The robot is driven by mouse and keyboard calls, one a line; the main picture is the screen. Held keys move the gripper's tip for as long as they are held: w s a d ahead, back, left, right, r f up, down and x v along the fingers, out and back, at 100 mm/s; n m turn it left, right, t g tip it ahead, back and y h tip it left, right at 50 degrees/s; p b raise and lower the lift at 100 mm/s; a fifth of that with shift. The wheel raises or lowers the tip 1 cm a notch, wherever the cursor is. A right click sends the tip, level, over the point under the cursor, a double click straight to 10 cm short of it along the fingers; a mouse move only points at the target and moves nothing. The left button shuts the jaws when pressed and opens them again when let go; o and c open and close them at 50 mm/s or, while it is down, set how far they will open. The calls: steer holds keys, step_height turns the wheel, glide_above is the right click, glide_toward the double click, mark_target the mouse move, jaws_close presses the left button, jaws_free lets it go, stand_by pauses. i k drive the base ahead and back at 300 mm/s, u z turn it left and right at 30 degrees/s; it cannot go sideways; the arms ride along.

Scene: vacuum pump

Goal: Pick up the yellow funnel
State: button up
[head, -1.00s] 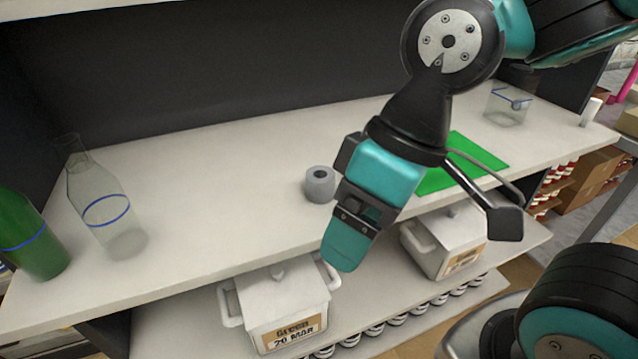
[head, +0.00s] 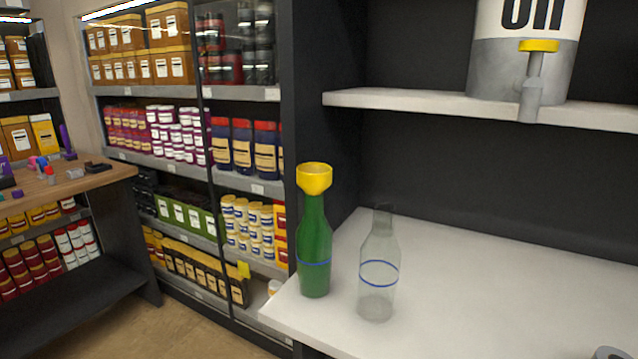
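The yellow funnel (head: 314,179) sits upright on the mouth of a green bottle (head: 314,247) with a blue band. The bottle stands near the left end of the white shelf board (head: 450,285). My gripper is out of view in the current head view, so its distance from the funnel does not show.
A clear bottle (head: 379,270) with a blue band stands just right of the green bottle. A large oil container (head: 490,70) with a yellow-handled tap (head: 535,75) rests on the upper shelf (head: 425,100). Stocked shelves (head: 185,160) stand behind left.

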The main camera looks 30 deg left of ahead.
mark_target(313, 177)
steer(key=u, duration=0.55)
steer(key=k, duration=1.3)
steer(key=u, duration=1.1)
steer(key=i, duration=1.4)
steer(key=z, duration=0.4)
